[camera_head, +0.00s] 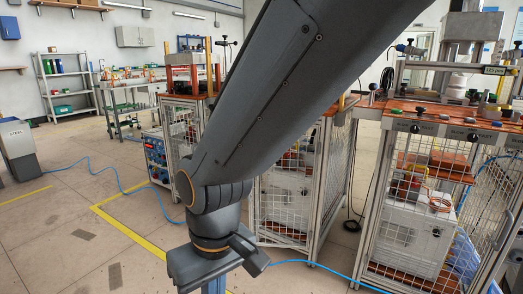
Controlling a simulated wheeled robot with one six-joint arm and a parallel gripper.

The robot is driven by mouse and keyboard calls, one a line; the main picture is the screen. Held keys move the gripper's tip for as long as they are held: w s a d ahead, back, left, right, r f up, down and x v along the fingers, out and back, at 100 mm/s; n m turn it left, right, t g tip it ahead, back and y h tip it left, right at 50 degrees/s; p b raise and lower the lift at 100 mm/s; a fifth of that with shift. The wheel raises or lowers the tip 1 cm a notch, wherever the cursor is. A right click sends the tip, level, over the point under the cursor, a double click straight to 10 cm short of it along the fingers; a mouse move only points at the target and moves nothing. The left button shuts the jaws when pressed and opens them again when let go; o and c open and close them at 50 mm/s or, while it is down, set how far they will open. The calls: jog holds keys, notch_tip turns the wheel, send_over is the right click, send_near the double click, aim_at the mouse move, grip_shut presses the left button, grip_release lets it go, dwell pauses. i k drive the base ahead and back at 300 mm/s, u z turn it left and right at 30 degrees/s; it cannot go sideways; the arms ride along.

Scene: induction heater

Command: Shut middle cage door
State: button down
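The middle cage (285,208) is a metal-framed mesh enclosure under an orange-brown top, right of centre. A tall framed mesh panel (335,170) stands at its right edge. I cannot tell whether this panel is the door or the cage side, nor whether the door is open. My dark grey arm crosses the view from the top right to the bottom centre and hides the left and upper parts of the cage.
Another mesh cage (410,235) with white equipment stands at the right; a further one (183,125) stands left of the middle cage. A blue control box (157,158) is beside it. Blue cables (110,172) cross the floor. Open floor (60,235) lies at the left.

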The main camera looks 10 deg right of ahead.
aim_at(317, 145)
jog(key=z, duration=0.45)
jog(key=k, duration=0.55)
jog(key=z, duration=0.75)
jog(key=i, duration=0.7)
jog(key=u, duration=0.75)
jog(key=i, duration=0.75)
jog(key=u, duration=0.75)
